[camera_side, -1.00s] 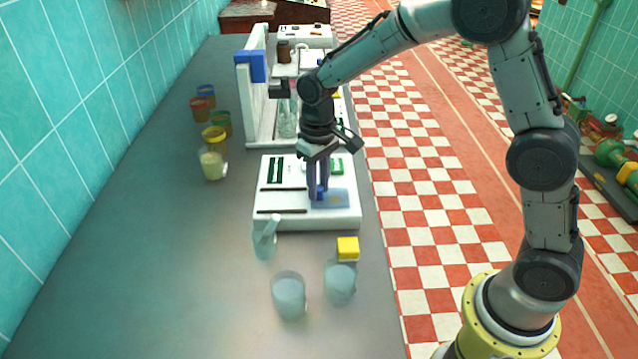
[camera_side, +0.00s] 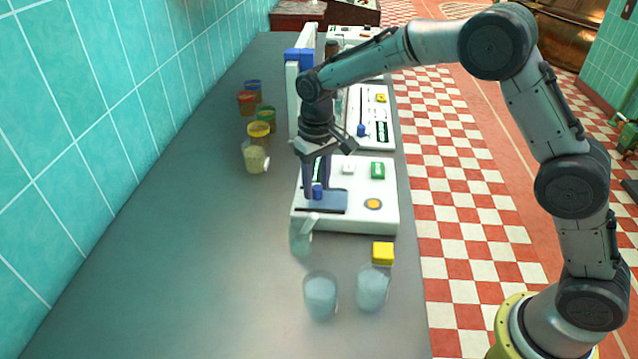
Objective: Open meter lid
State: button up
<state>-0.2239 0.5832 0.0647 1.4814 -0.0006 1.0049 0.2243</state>
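The meter is a white box (camera_side: 345,222) on the counter, with a flat blue sliding lid (camera_side: 335,203) at the left of its front part. A small blue knob (camera_side: 317,191) stands on the lid. A round orange-yellow disc (camera_side: 373,204) shows uncovered on the box to the right of the lid. My gripper (camera_side: 317,184) points down over the lid, with its dark fingers closed about the knob. The fingers partly hide the knob and the box's left side.
A green button (camera_side: 378,170) sits at the box's back right. A tilted clear jug (camera_side: 302,238), two glass cups (camera_side: 320,296) (camera_side: 373,288) and a yellow block (camera_side: 383,252) stand in front. Several jars (camera_side: 257,132) stand back left. The counter's left front is clear.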

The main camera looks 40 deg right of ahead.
aim_at(318, 187)
jog(key=shift+o, duration=1)
jog(key=shift+f, duration=0.1)
jog(key=shift+s, duration=0.1)
notch_tip(318, 187, up, 14)
jog(key=shift+d, duration=0.1)
